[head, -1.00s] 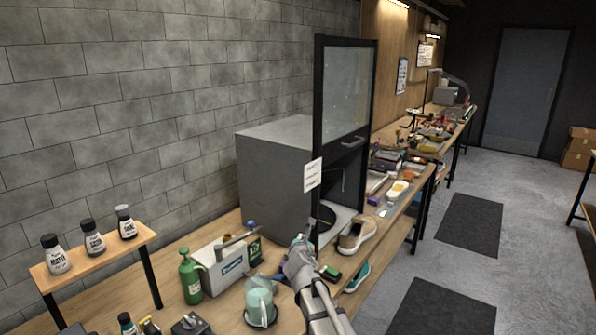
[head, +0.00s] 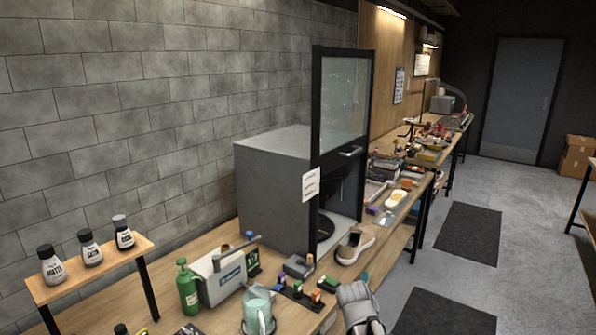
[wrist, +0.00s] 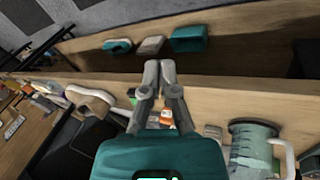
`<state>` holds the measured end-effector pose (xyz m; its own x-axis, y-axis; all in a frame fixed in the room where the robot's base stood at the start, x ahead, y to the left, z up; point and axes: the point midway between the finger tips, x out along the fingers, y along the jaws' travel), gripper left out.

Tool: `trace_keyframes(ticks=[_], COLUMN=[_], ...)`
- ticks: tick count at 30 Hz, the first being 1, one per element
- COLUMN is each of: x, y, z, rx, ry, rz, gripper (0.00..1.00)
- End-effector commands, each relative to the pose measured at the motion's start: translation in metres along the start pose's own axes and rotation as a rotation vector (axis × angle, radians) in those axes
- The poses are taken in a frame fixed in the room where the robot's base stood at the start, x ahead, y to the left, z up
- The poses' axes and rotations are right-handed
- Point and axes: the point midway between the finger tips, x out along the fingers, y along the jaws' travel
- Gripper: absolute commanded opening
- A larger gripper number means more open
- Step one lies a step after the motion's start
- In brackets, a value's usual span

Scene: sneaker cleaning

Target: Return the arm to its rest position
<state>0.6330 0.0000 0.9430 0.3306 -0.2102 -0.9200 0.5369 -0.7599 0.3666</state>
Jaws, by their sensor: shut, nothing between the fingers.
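My gripper (wrist: 160,75) is shut with nothing between its fingers. In the wrist view its two grey fingertips meet, above the bench's front edge (wrist: 230,88) in the picture. In the head view my gripper (head: 352,298) is at the bottom, right of the pitcher and below the sneaker, with the rest of the arm cut off by the frame. A beige sneaker (head: 356,248) with a pale sole lies on the bench in front of the grey booth (head: 270,190); it also shows left of my fingers in the wrist view (wrist: 92,100).
A pitcher of teal liquid (head: 257,312), a green bottle (head: 188,292) and a grey-white machine (head: 224,280) stand left of my gripper. The booth's glass door (head: 345,95) is raised.

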Motion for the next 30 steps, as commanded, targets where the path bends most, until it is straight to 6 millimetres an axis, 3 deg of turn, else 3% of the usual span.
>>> trace_keyframes(ticks=[1,6,12,30], x=[-0.001,-0.007,-0.015,-0.018], y=[-0.008,-0.032,-0.051,-0.056], z=[0.014,0.048,0.071,0.076], rx=[0.088,0.371,0.577,0.636], ry=[-0.026,-0.13,-0.228,-0.26], rz=[-0.046,-0.191,-0.291,-0.318], gripper=[0.0,0.0,0.0,0.0])
